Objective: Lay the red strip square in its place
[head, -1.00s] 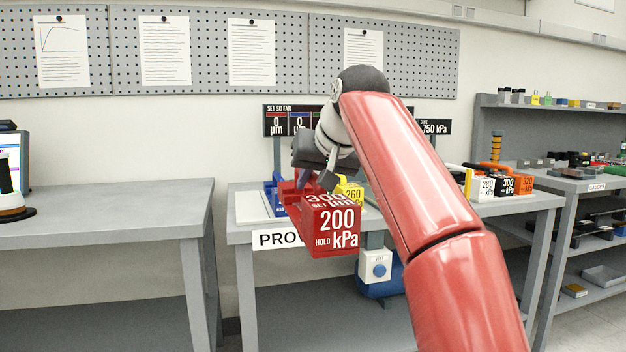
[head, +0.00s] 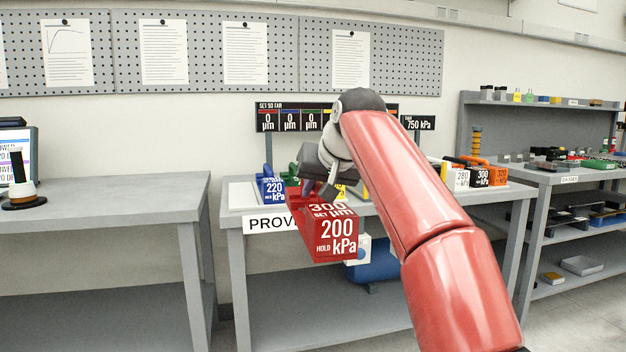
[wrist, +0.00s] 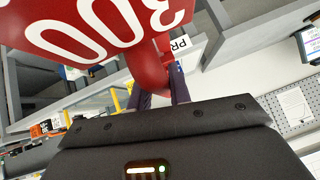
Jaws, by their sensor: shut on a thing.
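The red strip (head: 332,232) is a red block marked 300 µm and 200 kPa with a red bar running back from it. My gripper (head: 318,188) is shut on its bar and holds it in the air in front of the table marked PROV. In the wrist view the red strip (wrist: 100,25) fills the upper left, its 300 marking upside down, with the dark fingers (wrist: 160,95) around its bar. The place for the strip cannot be made out in these frames.
A blue strip (head: 270,188) marked 220 lies on the grey table (head: 235,222), with green and yellow ones partly hidden behind my gripper.

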